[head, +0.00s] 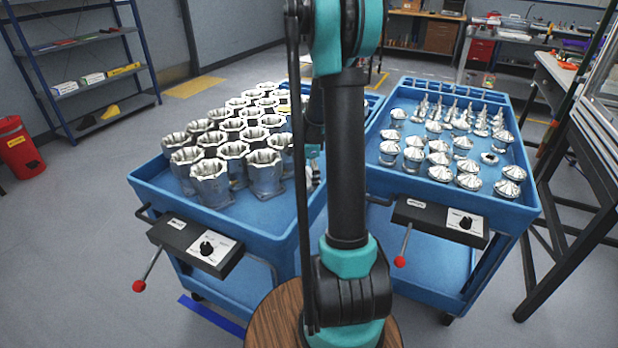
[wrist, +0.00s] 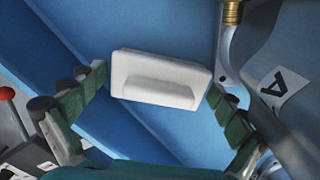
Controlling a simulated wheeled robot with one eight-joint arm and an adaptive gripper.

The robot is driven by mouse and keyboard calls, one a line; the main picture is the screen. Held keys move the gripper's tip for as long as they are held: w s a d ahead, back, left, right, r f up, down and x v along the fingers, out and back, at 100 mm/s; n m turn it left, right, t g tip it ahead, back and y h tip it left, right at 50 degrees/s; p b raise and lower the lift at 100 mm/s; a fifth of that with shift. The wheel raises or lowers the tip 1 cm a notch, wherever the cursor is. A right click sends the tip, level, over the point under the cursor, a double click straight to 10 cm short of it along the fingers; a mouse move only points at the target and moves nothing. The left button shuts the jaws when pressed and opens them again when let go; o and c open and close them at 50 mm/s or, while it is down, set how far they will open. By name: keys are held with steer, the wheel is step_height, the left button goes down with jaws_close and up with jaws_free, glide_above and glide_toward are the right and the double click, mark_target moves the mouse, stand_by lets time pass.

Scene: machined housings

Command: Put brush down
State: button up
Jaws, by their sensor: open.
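A white block with a raised, rounded grip, which looks like the brush (wrist: 155,80), shows in the wrist view over a blue surface. Its bristles are not visible. My gripper (wrist: 156,84) is open, with one green-padded finger to the left of the brush and one to the right. The brush lies between the fingertips with gaps beside it. I cannot tell whether it rests flat on the blue surface. In the head view my arm hides most of the gripper, and I cannot make out the brush there.
The left blue cart (head: 146,187) holds several metal housings (head: 210,182) close to my arm. The right blue cart (head: 400,190) carries several metal cones and pointed parts (head: 440,172). In the wrist view a brass fitting (wrist: 232,13) and metal part stand right of the brush.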

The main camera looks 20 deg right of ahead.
mark_target(309, 171)
step_height(309, 171, up, 12)
steer(key=shift+r, duration=0.1)
stand_by(0.4)
stand_by(0.4)
